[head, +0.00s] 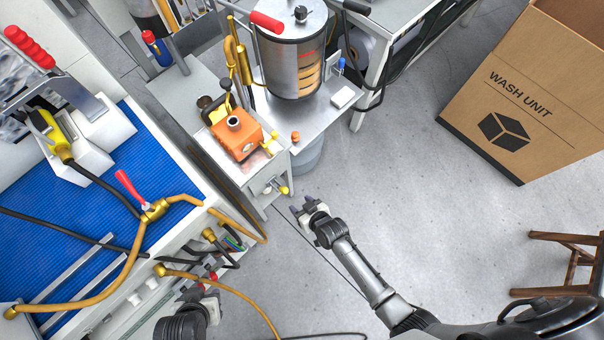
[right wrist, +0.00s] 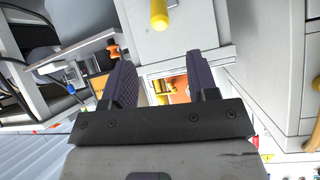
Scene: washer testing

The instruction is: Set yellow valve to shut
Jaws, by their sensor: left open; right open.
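A yellow valve handle (head: 284,190) sticks out from the front of the small grey cabinet below the orange unit. In the right wrist view a yellow handle (right wrist: 159,15) shows at the top, beyond the fingertips. My right gripper (head: 302,206) is open and empty, just right of and below the handle in the head view, apart from it. Its two dark fingers (right wrist: 160,62) stand wide apart in the right wrist view. My left gripper (head: 208,284) is low in the head view, beside the blue-topped bench's front, open. Its fingertips are partly hard to make out.
The orange unit (head: 236,134) sits on the cabinet, with a steel tank (head: 292,55) behind it. A red-handled brass valve (head: 153,210) and hoses lie on the blue mat (head: 40,236). A cardboard box (head: 530,95) stands at right. The middle floor is clear.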

